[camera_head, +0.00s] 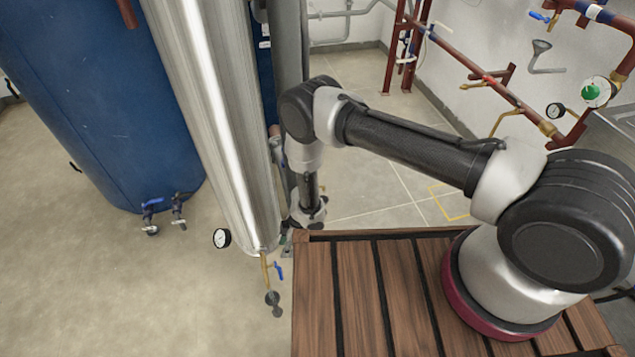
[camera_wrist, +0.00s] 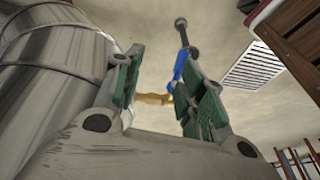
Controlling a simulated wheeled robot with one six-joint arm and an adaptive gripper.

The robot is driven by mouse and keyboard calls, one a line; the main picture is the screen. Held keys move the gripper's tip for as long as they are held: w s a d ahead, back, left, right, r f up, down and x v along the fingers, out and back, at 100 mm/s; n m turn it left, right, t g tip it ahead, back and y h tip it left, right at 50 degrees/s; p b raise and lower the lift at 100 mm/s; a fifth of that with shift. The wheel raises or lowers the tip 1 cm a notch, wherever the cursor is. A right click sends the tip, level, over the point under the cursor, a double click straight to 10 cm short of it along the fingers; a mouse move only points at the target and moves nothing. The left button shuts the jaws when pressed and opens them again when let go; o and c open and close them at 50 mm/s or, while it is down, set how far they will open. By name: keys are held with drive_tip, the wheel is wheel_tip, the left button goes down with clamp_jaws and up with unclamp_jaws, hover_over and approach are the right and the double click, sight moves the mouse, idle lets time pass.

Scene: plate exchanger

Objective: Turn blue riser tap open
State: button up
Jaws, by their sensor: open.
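The blue riser tap handle (camera_head: 278,268) sits on a brass fitting (camera_head: 264,272) at the foot of the silver column (camera_head: 215,110). In the wrist view the blue handle (camera_wrist: 181,67) stands close to the tip of the right finger, and the brass fitting (camera_wrist: 152,98) shows between the fingers. My gripper (camera_wrist: 158,74) is open, its green-padded fingers spread on either side of the brass fitting. I cannot tell whether a finger touches the handle. In the head view my wrist hangs beside the column's lower end, and the fingers are mostly hidden.
A gauge (camera_head: 221,238) sticks out left of the column's foot. The wooden slatted deck (camera_head: 352,300) lies close on the right. A blue tank (camera_head: 95,110) with two blue-handled valves stands at left. Bare floor lies between.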

drive_tip(key=w+d+r+m+t+h, duration=0.1)
drive_tip(key=w+d+r+m+h, duration=0.1)
drive_tip(key=w+d+r, duration=0.3)
drive_tip(key=w+d+r+m+t+h, duration=0.1)
drive_tip(key=w+d+r, duration=0.5)
drive_tip(key=r, duration=0.8)
drive_tip(key=shift+w+r+m+t+h, duration=0.3)
drive_tip(key=shift+w+m+h, duration=0.1)
drive_tip(key=shift+w+m, duration=0.5)
drive_tip(key=shift+w, duration=0.15)
